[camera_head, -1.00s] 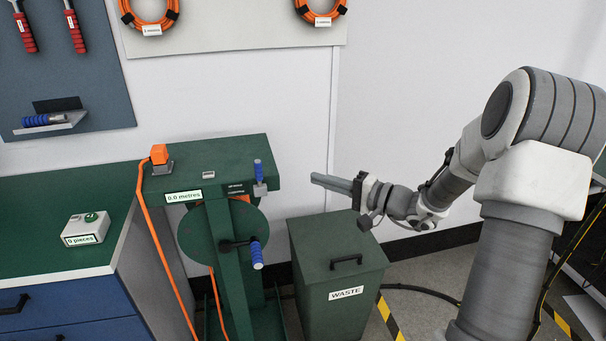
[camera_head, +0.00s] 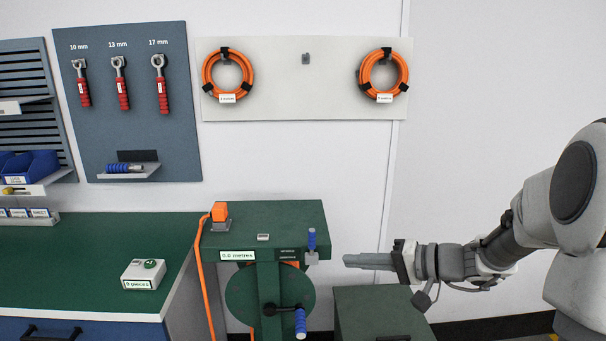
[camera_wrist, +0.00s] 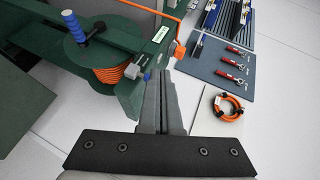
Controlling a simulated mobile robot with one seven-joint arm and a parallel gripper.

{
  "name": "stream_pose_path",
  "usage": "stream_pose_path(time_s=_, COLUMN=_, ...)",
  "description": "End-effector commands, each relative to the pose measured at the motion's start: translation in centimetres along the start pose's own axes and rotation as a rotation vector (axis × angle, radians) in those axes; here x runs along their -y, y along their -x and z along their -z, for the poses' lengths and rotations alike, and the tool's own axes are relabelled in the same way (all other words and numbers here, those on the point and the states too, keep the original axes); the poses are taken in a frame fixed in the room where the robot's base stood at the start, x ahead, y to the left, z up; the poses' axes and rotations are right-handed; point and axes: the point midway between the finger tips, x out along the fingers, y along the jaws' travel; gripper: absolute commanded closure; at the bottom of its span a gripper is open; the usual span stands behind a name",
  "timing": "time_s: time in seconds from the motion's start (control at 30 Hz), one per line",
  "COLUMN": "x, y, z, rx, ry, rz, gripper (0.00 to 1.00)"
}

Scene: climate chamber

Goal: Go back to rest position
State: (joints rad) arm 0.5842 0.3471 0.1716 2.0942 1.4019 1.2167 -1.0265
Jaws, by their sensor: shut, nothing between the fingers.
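My gripper (camera_head: 368,261) is shut and empty. It is held out level in the air, just right of the green reeling machine (camera_head: 262,215) and above the green waste bin (camera_head: 372,302). In the wrist view my gripper's fingers (camera_wrist: 165,95) lie closed together, pointing away from the camera. That view also shows the machine's orange cable reel (camera_wrist: 110,68) and its blue handle (camera_wrist: 73,25). My arm reaches in from the right edge of the head view.
A green bench (camera_head: 85,260) with a small counter box (camera_head: 143,273) stands left. Ratchets hang on a blue-grey panel (camera_head: 128,90), and orange cable coils (camera_head: 228,75) on a pale board (camera_head: 306,100). The wall space right of the board is bare.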

Motion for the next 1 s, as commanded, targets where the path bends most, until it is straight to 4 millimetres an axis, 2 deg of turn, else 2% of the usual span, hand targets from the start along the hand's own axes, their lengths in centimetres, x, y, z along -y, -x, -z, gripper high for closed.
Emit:
stream_pose_path(time_s=0.03, x=2.3, y=-0.2, z=-1.5, rx=0.056, ry=0.065, rz=-0.058, gripper=1.0)
stream_pose_path(time_s=0.2, x=6.1, y=0.5, z=-6.2, rx=0.192, ry=0.22, rz=-0.254, gripper=1.0)
stream_pose_path(time_s=0.37, x=8.7, y=2.7, z=-10.2, rx=0.267, ry=0.316, rz=-0.434, gripper=1.0)
stream_pose_path(time_s=0.5, x=10.2, y=5.5, z=-13.2, rx=0.285, ry=0.371, rz=-0.592, gripper=1.0)
stream_pose_path(time_s=0.7, x=11.7, y=10.3, z=-16.3, rx=0.239, ry=0.448, rz=-0.807, gripper=1.0)
stream_pose_path(time_s=0.9, x=12.7, y=14.7, z=-17.7, rx=0.125, ry=0.517, rz=-0.971, gripper=1.0)
stream_pose_path(time_s=1.0, x=13.0, y=16.2, z=-17.9, rx=0.073, ry=0.539, rz=-1.019, gripper=1.0)
